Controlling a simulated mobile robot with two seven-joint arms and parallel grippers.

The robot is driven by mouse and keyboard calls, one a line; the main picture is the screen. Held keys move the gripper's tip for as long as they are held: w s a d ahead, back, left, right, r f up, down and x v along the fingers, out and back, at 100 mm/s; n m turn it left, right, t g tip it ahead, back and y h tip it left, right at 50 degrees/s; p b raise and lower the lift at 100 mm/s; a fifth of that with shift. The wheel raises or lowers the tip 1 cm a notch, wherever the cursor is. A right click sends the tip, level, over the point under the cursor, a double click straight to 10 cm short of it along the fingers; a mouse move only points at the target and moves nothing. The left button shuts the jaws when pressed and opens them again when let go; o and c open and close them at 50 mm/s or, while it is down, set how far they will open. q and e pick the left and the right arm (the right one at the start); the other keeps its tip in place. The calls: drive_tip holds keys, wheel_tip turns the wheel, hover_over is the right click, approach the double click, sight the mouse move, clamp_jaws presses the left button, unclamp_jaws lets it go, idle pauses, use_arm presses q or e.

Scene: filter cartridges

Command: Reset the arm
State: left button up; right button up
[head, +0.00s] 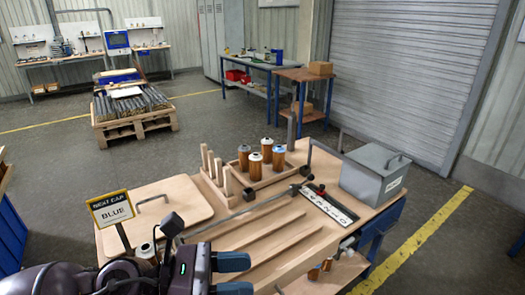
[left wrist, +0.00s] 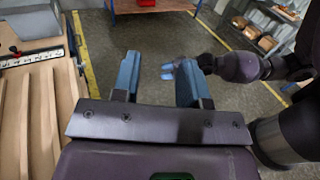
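My left gripper (head: 248,275) is at the lower left of the head view, over the near side of the wooden workbench (head: 180,193). Its two blue fingers are apart with nothing between them, as the left wrist view (left wrist: 158,78) also shows. My right gripper (left wrist: 168,71) shows small in the left wrist view, beyond the left fingers and partly hidden by one; its opening is unclear. Several amber cartridges (head: 255,164) with white, grey or blue tops stand upright in a wooden tray (head: 262,184) at the bench's back. A sign (head: 112,208) reads "NEXT CAP BLUE".
A grey lidded box (head: 375,177) stands at the bench's right, beside a marked white strip (head: 328,206). Sloping wooden lanes (head: 262,232) run across the middle. More amber pieces (head: 327,265) show low at the front right. A pallet (head: 133,124) stands on the floor behind.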

use_arm(q)
drive_tip(key=w+a+r+n+t+y, duration=0.25)
drive_tip(key=n+t, duration=0.45)
drive_tip(key=n, duration=0.4)
drive_tip(key=w+a+r+n+t+y, duration=0.1)
drive_tip(key=w+a+r+n+t, duration=0.15)
drive_tip(key=n+t, duration=0.65)
drive_tip(key=w+a+f+n+y, duration=0.2)
drive_tip(key=a+f+n+y, duration=0.7)
drive_tip(key=n, duration=0.7)
drive_tip(key=s+a+f+n+g+y, duration=0.5)
drive_tip(key=a+f+n+g+y, duration=0.15)
drive_tip(key=f+n, duration=0.2)
drive_tip(key=s+a+f+n+g, duration=0.2)
drive_tip(key=s+f+n+g, duration=0.2)
drive_tip(key=s, duration=0.3)
drive_tip(key=s+a+f+n+g, duration=0.1)
drive_tip(key=s+f+n+g, duration=0.35)
drive_tip(key=s, duration=0.25)
drive_tip(key=w+f+m+t+h, duration=0.1)
drive_tip(key=w+f+t, duration=0.6)
drive_tip(key=f, duration=0.3)
drive_tip(key=shift+w+a+f+t, duration=0.15)
drive_tip(key=shift+t, duration=0.65)
